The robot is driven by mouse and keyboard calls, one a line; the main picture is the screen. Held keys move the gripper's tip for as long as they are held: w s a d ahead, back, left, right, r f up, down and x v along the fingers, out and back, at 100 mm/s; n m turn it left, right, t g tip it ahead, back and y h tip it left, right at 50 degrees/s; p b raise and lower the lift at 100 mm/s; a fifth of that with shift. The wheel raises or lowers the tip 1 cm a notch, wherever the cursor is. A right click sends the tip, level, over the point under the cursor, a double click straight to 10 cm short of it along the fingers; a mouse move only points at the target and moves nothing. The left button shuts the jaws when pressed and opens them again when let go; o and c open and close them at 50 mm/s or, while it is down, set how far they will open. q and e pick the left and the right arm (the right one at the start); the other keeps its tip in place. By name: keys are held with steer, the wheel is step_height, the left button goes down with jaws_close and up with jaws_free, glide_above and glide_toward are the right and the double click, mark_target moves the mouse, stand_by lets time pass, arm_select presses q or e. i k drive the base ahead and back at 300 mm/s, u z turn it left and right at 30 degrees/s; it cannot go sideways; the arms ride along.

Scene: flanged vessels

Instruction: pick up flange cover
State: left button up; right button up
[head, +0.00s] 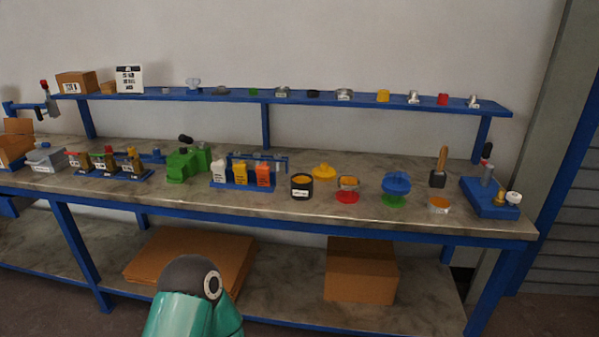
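Several flanged vessels stand along the front of the bench. A yellow flanged disc (323,171), which looks like a loose flange cover, lies behind the black labelled vessel (302,188) and the red-based vessel (347,190). A blue flanged piece (397,183) sits on a green base to their right. A clear low vessel with orange inside (439,205) stands further right. I cannot tell which piece the task means. Neither gripper is in view; only a teal part of my own arm shows at the bottom.
The stone-topped bench (400,217) has a blue frame. A blue shelf (235,98) with small parts runs above its back. A wooden-handled brush (439,167) and a blue fixture (489,197) stand right. Cardboard boxes (361,273) lie below. The bench's front strip is mostly clear.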

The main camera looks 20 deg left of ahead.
mark_target(323, 173)
steer(key=i, duration=1)
steer(key=u, duration=0.05)
